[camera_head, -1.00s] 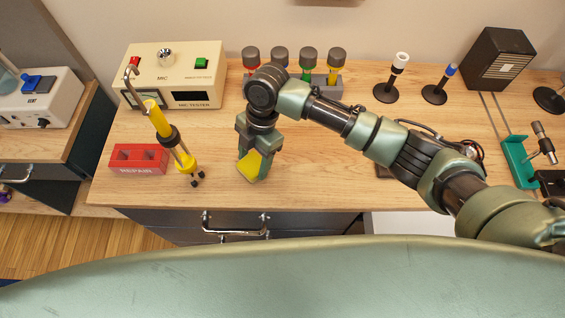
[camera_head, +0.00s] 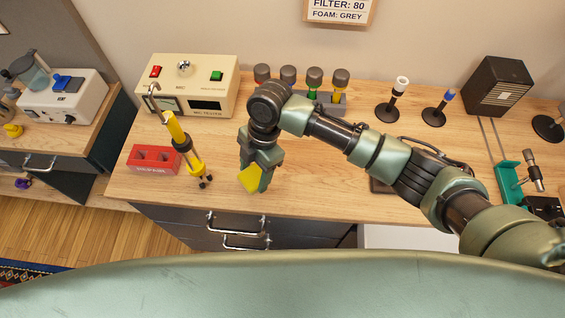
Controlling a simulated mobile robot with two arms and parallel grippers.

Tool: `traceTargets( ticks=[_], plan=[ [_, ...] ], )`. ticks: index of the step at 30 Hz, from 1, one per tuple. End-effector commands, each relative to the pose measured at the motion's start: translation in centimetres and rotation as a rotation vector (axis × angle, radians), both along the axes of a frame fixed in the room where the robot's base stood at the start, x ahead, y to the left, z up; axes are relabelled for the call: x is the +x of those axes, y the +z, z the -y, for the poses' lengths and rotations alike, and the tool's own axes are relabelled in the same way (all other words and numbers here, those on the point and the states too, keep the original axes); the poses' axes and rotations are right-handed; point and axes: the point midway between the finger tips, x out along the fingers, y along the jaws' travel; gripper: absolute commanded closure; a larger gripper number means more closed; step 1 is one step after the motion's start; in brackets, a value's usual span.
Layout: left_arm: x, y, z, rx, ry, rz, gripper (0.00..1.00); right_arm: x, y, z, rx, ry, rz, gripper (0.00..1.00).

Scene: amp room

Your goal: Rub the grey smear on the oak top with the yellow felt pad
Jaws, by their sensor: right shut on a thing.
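My right gripper (camera_head: 256,178) is shut on the yellow felt pad (camera_head: 249,179). It points down close to the oak top (camera_head: 310,185), left of the middle; whether the pad touches the wood I cannot tell. I can make out no grey smear on the visible wood; my right arm covers part of the top. My left gripper is not in view.
A cream mic tester (camera_head: 190,85) and a rack of several mics (camera_head: 325,100) stand behind. Bare wood lies right of the gripper.

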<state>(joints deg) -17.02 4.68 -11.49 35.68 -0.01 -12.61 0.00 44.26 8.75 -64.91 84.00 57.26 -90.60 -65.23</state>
Motion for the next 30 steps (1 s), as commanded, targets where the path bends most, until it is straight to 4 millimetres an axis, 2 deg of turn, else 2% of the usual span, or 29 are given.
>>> traceTargets(
  ticks=[1, 3, 9, 26, 30],
  plan=[
    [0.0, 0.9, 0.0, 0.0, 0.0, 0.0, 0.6, -0.1, 1.0, -0.1, 0.001, -0.001, -0.001, 0.74],
    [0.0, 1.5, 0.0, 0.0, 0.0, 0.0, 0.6, -0.1, 1.6, -0.2, 0.001, -0.004, -0.001, 0.74],
    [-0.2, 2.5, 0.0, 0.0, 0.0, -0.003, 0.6, -0.2, 2.7, -0.4, 0.001, -0.01, 0.0, 0.74],
    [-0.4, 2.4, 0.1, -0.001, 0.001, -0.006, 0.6, -0.1, 2.6, -0.4, 0.0, -0.014, 0.0, 0.74],
    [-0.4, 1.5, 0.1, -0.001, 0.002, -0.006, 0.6, 0.5, 2.4, 0.9, -0.001, -0.098, 0.003, 0.74]
  ],
)
